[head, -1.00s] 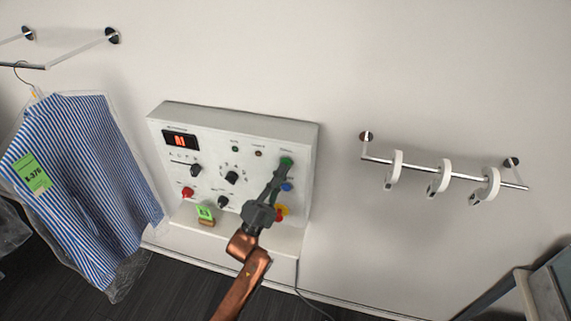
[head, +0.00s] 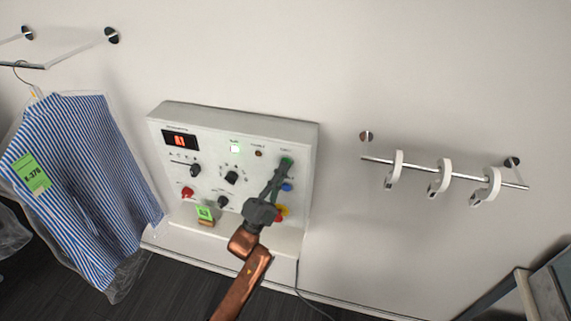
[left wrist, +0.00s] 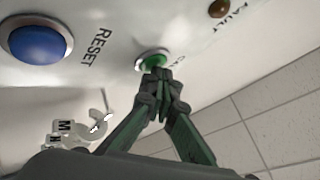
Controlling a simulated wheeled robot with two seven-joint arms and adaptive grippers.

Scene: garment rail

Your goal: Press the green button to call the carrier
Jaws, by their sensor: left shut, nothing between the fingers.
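The green button (left wrist: 153,60) is on the white control panel (head: 305,150); its upper edge shows in the left wrist view and the fingertips cover its lower part. In the head view a bit of green (head: 286,161) shows at the fingertips. My left gripper (left wrist: 160,80) is shut and empty, its tips at the button and apparently touching it. It also shows in the head view (head: 284,168). A lamp (head: 234,149) on the panel glows bright green-white. My right gripper is not in view.
A bagged striped shirt (head: 85,170) hangs left. A rail (head: 415,166) with white rings is right.

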